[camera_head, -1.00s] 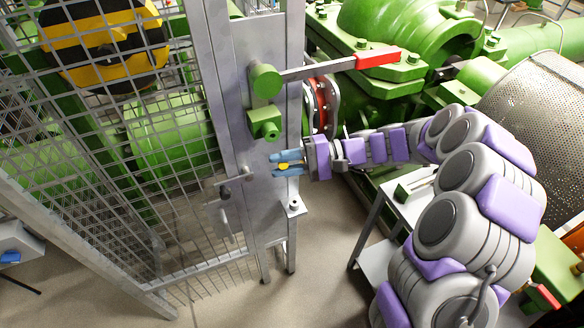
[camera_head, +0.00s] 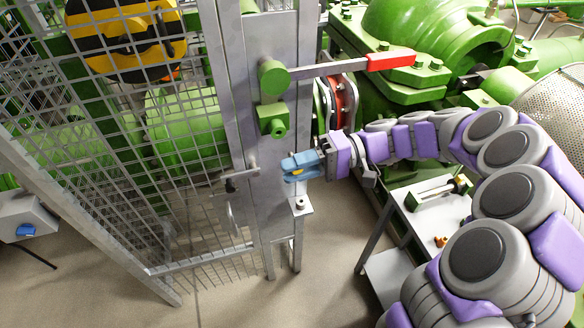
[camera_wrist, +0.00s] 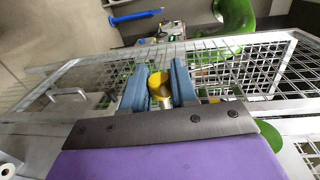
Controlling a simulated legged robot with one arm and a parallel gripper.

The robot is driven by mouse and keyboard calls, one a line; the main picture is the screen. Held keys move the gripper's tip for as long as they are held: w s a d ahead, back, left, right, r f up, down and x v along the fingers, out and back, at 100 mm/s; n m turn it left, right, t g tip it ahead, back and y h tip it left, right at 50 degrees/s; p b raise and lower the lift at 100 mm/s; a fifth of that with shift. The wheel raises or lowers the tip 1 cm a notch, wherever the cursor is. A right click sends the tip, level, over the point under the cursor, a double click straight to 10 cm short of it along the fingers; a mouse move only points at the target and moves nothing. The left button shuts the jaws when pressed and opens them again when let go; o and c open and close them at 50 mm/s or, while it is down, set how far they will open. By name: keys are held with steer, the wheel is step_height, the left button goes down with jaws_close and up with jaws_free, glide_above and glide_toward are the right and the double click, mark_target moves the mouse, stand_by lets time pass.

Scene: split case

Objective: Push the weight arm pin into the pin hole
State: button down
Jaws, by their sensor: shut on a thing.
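My gripper (camera_head: 297,168) has blue fingers and is shut on a yellow pin (camera_wrist: 160,88). The pin's yellow end shows between the fingers in the wrist view, with a silvery part nearer the palm. In the head view only a little yellow shows at the fingers. The weight arm (camera_head: 325,69) is a grey bar with a red handle (camera_head: 391,61), running right from a green round hub (camera_head: 273,77) on the grey post. Below the hub is a green block (camera_head: 274,121) with a round opening, perhaps the pin hole. My gripper is below and right of this block, apart from it.
A mesh gate (camera_head: 120,150) with a latch (camera_head: 238,178) stands left of the post. A small bracket (camera_head: 300,206) juts out below my gripper. Green machinery (camera_head: 430,40) stands behind; a white bench (camera_head: 425,215) stands right. Floor is clear below.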

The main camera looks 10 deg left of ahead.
steer(key=shift+w+a+r+p, duration=0.1)
steer(key=shift+w+a+p, duration=0.15)
steer(key=shift+w, duration=0.4)
steer(key=shift+w+a+p, duration=0.35)
steer(key=shift+w+a, duration=0.2)
steer(key=shift+w, duration=0.25)
steer(key=shift+w+a+p, duration=0.3)
steer(key=shift+w+a, duration=0.2)
steer(key=shift+w, duration=0.25)
steer(key=shift+s+a, duration=0.1)
steer(key=shift+a, duration=0.4)
steer(key=shift+d, duration=0.3)
steer(key=shift+a, duration=0.25)
